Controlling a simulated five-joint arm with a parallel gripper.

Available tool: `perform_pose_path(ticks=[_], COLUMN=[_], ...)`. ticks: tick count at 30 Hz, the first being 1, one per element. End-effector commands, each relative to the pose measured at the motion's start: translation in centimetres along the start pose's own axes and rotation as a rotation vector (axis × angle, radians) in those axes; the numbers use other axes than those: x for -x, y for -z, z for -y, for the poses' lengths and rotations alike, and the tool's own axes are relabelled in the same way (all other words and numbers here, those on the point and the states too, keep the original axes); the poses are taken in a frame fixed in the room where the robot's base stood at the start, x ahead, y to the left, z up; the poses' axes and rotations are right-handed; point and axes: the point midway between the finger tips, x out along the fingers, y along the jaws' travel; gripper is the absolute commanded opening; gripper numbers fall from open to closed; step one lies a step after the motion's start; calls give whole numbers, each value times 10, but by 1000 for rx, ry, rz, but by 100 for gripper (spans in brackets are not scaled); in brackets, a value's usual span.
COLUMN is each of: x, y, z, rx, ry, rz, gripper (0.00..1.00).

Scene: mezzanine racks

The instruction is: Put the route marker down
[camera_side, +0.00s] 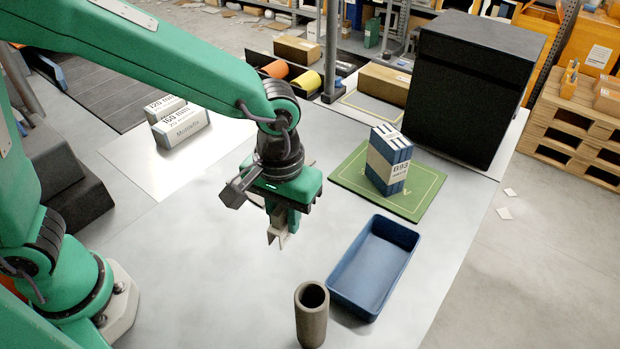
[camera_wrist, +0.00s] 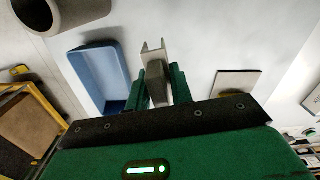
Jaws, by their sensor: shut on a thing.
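My gripper (camera_side: 280,222) hangs above the bare middle of the pale table. It is shut on a grey, channel-shaped piece (camera_side: 277,238), which I take to be the route marker. The piece points downward below the fingers, clear of the table in the side view. In the wrist view the two green fingers of my gripper (camera_wrist: 159,88) hold the grey piece (camera_wrist: 153,62) between them, and its U-shaped end shows.
A blue tray (camera_side: 406,238) and an upright grey tube (camera_side: 299,327) stand right of my gripper. A green mat (camera_side: 348,178) bears a blue-and-white block (camera_side: 390,168). A tall black box (camera_side: 465,90) stands behind. Grey labelled boxes (camera_side: 180,130) are back left. Bare table lies around my gripper.

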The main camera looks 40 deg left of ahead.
Motion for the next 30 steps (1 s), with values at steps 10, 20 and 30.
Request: perform_pose_path(ticks=[10, 20, 30], x=[19, 38, 53], y=[68, 117, 144], z=[58, 128, 190], rx=[-56, -117, -172], ry=[-1, -1, 0], rz=[-1, -1, -1], gripper=[0, 0, 0])
